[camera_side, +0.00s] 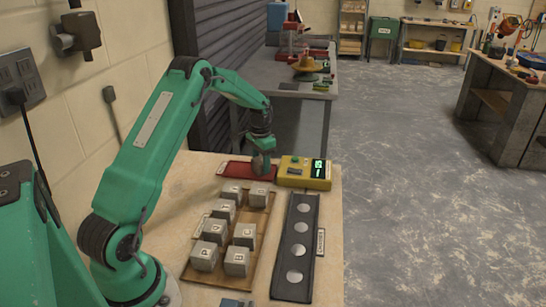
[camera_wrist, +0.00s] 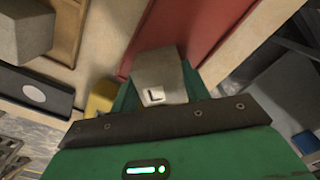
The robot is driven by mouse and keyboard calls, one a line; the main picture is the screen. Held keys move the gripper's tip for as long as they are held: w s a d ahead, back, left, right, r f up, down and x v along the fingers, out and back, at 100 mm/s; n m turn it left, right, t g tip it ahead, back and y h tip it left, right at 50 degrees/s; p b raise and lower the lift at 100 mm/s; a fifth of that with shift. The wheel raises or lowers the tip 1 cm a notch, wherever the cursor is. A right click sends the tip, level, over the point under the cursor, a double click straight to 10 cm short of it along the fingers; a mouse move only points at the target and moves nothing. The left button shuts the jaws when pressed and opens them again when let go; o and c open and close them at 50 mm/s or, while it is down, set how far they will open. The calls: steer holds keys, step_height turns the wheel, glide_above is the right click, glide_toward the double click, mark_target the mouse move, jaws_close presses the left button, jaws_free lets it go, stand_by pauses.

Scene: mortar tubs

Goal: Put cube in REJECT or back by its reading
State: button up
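My gripper (camera_side: 262,163) is at the far end of the table, low over the red mat or tray (camera_side: 235,170). In the wrist view my gripper (camera_wrist: 160,88) is shut on a grey cube (camera_wrist: 162,72) marked with an L, with a green finger on each side. I cannot tell whether the cube touches the red surface. The yellow meter (camera_side: 304,180) stands just right of it with green digits too small to read. The wooden rack (camera_side: 248,262) holds several grey lettered cubes (camera_side: 204,257). A black tray (camera_side: 292,252) with round silver discs lies right of the rack.
A small white label (camera_side: 320,242) stands beside the black tray, its lettering unclear. Another small label (camera_side: 200,225) is at the rack's left. The wall (camera_side: 120,60) is close on the left. Benches (camera_side: 515,100) stand well away.

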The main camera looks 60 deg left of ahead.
mark_target(261, 160)
steer(key=o, duration=0.4)
steer(key=shift+r, duration=0.15)
step_height(261, 160, up, 12)
stand_by(0.6)
stand_by(0.5)
